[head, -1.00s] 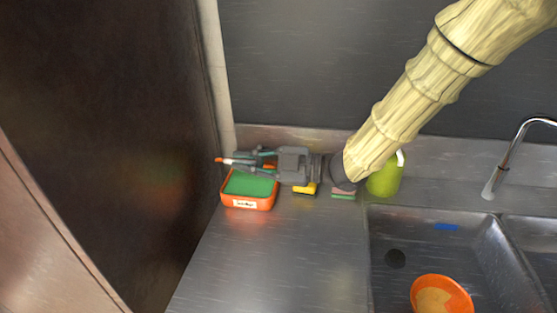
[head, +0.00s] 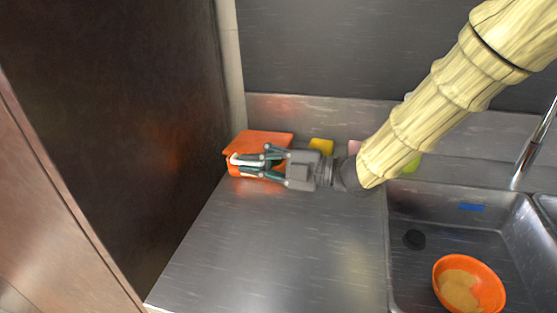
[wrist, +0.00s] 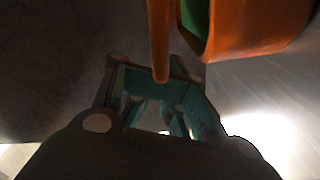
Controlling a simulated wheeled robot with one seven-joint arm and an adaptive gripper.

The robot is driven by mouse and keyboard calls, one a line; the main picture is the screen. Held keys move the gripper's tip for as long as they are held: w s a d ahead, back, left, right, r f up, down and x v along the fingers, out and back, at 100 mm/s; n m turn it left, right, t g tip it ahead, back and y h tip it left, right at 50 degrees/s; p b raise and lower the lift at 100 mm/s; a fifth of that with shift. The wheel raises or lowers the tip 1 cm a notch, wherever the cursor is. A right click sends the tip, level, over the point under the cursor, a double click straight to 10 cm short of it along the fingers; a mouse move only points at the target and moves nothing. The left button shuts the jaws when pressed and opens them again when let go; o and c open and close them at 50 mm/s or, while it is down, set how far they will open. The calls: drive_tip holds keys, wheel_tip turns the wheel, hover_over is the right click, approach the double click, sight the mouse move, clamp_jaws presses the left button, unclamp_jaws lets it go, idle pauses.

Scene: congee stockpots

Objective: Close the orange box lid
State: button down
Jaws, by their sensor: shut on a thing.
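The orange box (head: 233,171) stands at the left end of the steel counter. In the wrist view the lid (wrist: 160,35) shows edge-on as a narrow strip, apart from the box (wrist: 255,30), with some green inside visible through the gap. My gripper (head: 235,165) is at the front of the box, shut on the lid's edge; the wrist view shows this edge between the fingers (wrist: 161,84).
A yellow sponge (head: 321,145), a pink item (head: 355,147) and a partly hidden green item (head: 412,164) stand along the back wall. A sink (head: 440,225) with an orange bowl (head: 468,285) lies right. A dark panel (head: 130,130) borders the left. The front counter is clear.

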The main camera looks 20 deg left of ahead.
drive_tip(key=shift+s+a+f, duration=0.15)
drive_tip(key=shift+s+a, duration=0.1)
drive_tip(key=shift+s, duration=0.1)
drive_tip(key=c, duration=1.5)
unclamp_jaws()
drive_tip(key=shift+a, duration=0.25)
drive_tip(key=shift+w+d, duration=0.1)
